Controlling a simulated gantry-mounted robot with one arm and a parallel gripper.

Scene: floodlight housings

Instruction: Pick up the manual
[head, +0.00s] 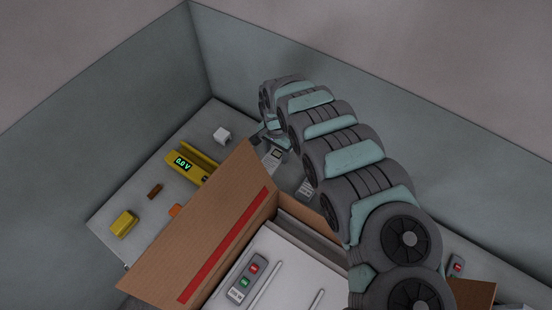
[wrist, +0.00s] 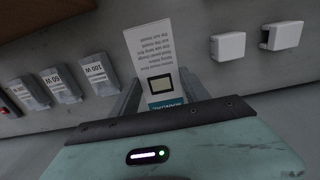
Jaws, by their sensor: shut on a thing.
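The manual (wrist: 155,50) is a white sheet or booklet with lines of dark text, a small framed picture and a teal band. In the wrist view it stands between the two fingers of my gripper (wrist: 160,82), which are shut on it. Its lower end is hidden behind the gripper body. In the head view my gripper (head: 270,138) is at the far end of the arm, low over the back of the bench, beyond the cardboard box.
Grey modules with wattage labels (wrist: 62,85) stand left of the manual; white blocks (wrist: 228,46) are to its right. An open cardboard box (head: 215,225) holds a pale panel nearer the camera. A yellow meter (head: 190,163) and a yellow block (head: 124,224) lie on the left bench.

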